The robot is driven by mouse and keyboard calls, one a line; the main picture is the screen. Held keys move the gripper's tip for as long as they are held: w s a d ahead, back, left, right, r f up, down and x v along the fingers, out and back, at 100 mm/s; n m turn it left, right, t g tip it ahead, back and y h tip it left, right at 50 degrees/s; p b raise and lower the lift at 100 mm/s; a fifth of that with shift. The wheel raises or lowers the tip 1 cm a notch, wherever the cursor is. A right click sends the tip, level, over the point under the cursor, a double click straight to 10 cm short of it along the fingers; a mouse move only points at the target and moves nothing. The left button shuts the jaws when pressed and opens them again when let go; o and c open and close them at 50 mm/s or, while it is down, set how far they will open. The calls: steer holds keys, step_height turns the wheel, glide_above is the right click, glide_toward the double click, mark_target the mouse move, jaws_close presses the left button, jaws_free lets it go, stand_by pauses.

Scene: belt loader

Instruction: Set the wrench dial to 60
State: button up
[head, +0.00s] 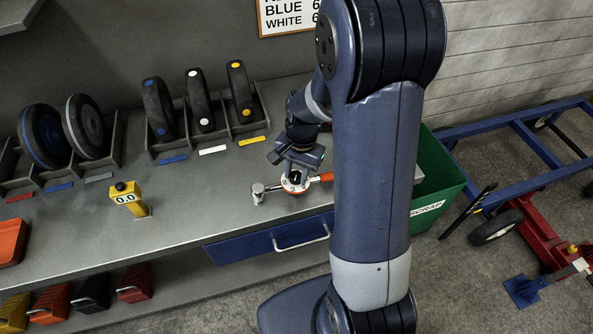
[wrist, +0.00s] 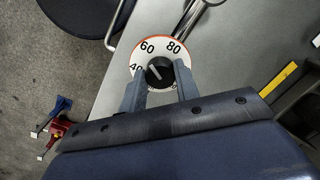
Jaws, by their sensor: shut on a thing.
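The torque wrench lies on the grey bench, with its metal head (head: 258,192) at the left and its orange handle (head: 322,178) at the right. Its round white dial (wrist: 143,57) has an orange rim and shows 40, 60 and 80 in the wrist view. The black knob (wrist: 160,73) sits at the dial's centre. Its white pointer mark aims to the upper left, seemingly between 40 and 60. My gripper (wrist: 160,84) is shut on the knob, a finger on each side. In the head view my gripper (head: 296,174) is over the dial, and its fingers partly hide it.
A yellow post with a 0.0 display (head: 125,198) stands on the bench to the left. Wheels (head: 85,126) in racks line the back. A blue drawer (head: 265,240) is under the bench edge. A green scrap bin (head: 438,185) stands right of the bench.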

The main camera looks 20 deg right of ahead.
mark_target(300, 173)
steer(key=shift+m, duration=0.3)
steer(key=o, duration=1)
steer(key=shift+r, duration=0.1)
steer(key=r, duration=0.7)
steer(key=d+r, duration=0.1)
steer(key=r, duration=0.2)
steer(key=shift+w+d+r+b, duration=0.1)
steer(key=shift+w+r+b, duration=0.05)
steer(key=shift+r+b, duration=0.2)
steer(key=shift+f, duration=0.2)
steer(key=f, duration=0.7)
steer(key=a+f, duration=0.1)
steer(key=f, duration=0.2)
steer(key=shift+a+f+p, duration=0.1)
steer(key=shift+f+p, duration=0.2)
steer(key=shift+p, duration=0.05)
